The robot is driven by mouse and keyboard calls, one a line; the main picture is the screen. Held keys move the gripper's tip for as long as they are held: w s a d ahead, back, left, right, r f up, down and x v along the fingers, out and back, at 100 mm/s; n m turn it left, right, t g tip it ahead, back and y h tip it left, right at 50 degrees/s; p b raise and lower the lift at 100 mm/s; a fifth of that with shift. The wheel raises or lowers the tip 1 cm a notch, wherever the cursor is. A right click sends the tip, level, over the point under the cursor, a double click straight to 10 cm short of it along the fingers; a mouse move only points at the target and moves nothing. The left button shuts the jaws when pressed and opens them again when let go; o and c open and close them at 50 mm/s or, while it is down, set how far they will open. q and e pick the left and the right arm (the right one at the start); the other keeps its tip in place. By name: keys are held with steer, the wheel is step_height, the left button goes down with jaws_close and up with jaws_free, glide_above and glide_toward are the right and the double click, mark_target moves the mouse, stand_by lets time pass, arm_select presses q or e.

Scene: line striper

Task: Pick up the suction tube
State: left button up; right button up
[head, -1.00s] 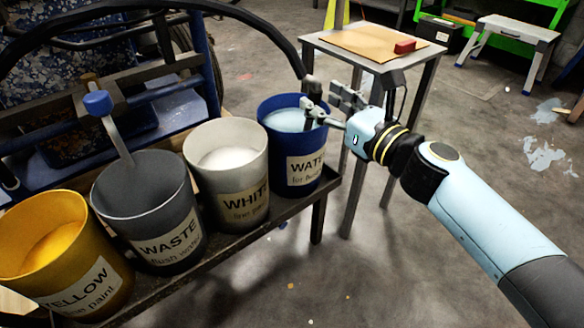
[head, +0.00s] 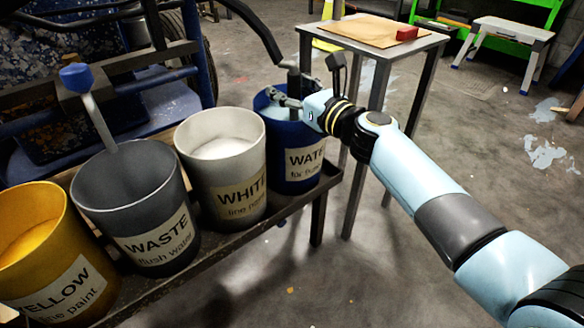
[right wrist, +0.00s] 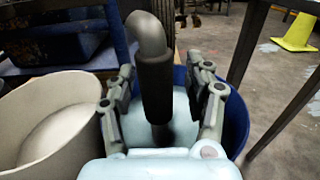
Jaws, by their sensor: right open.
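The suction tube (head: 293,76) stands in the blue water bucket (head: 300,165) at the end of the rack. In the right wrist view the tube (right wrist: 155,90) has a dark sleeve and a grey bent top, and its lower end goes into the pale water. My right gripper (head: 282,97) is at the bucket's mouth. In the right wrist view its open fingers (right wrist: 165,72) stand on either side of the tube's dark sleeve, with gaps visible at both sides. My left gripper is out of view.
White (head: 222,190), waste (head: 150,225) and yellow (head: 45,265) buckets stand left of the water bucket on a dark rack. A blue-handled lever (head: 98,115) rises behind the waste bucket.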

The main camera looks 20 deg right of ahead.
steer(key=shift+w+a+r, duration=0.1)
steer(key=shift+w, duration=0.3)
steer(key=shift+c, duration=0.4)
jaws_close()
